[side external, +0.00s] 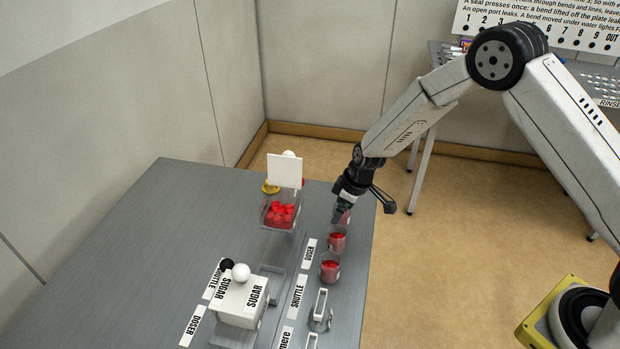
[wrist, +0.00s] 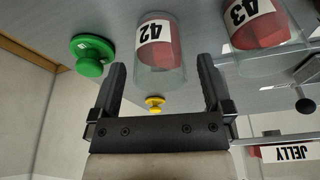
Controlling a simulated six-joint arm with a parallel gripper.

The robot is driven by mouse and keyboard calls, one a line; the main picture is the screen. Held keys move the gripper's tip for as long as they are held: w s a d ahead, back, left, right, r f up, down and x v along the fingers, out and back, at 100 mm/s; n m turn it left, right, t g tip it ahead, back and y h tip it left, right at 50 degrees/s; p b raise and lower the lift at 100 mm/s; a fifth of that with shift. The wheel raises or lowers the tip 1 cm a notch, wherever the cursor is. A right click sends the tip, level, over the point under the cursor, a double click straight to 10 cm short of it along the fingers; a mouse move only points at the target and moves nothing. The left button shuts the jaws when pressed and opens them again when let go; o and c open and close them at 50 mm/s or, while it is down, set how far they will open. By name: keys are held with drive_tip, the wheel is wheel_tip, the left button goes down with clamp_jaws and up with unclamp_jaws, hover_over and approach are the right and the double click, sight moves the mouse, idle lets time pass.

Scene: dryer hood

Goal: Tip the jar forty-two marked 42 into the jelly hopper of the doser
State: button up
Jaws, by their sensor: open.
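The jar marked 42 (wrist: 158,62) is clear with red contents. In the wrist view it shows between and just beyond the spread fingers of my gripper (wrist: 162,72), with no visible grip on it. In the side view my gripper (side external: 345,208) is low at the table's right edge, at the far end of the jar row, partly hiding the jar there. A clear bin with red pieces (side external: 281,213) stands left of it below a white panel (side external: 285,170); I cannot read a label on it there. A JELLY label (wrist: 293,153) shows in the wrist view.
The jar marked 43 (wrist: 255,32) stands beside jar 42. Two red-filled jars (side external: 337,240) (side external: 330,268) stand nearer along the row. A green knob (wrist: 90,55) and a yellow knob (wrist: 155,103) are near the gripper. A SUGAR box (side external: 242,302) stands in front. The table's left (side external: 130,250) is clear.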

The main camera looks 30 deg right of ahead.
drive_tip(key=shift+x, duration=1.25)
drive_tip(key=c, duration=1.3)
drive_tip(key=shift+r, duration=0.15)
drive_tip(key=shift+r, duration=0.75)
drive_tip(key=shift+s+d+r, duration=0.25)
drive_tip(key=shift+s+r, duration=1.65)
drive_tip(key=shift+s, duration=0.45)
drive_tip(key=shift+s+d+r, duration=0.25)
drive_tip(key=shift+s+r, duration=1.6)
drive_tip(key=shift+s, duration=0.45)
drive_tip(key=shift+s+d+r, duration=0.25)
drive_tip(key=shift+s+r, duration=1.65)
drive_tip(key=shift+s, duration=0.45)
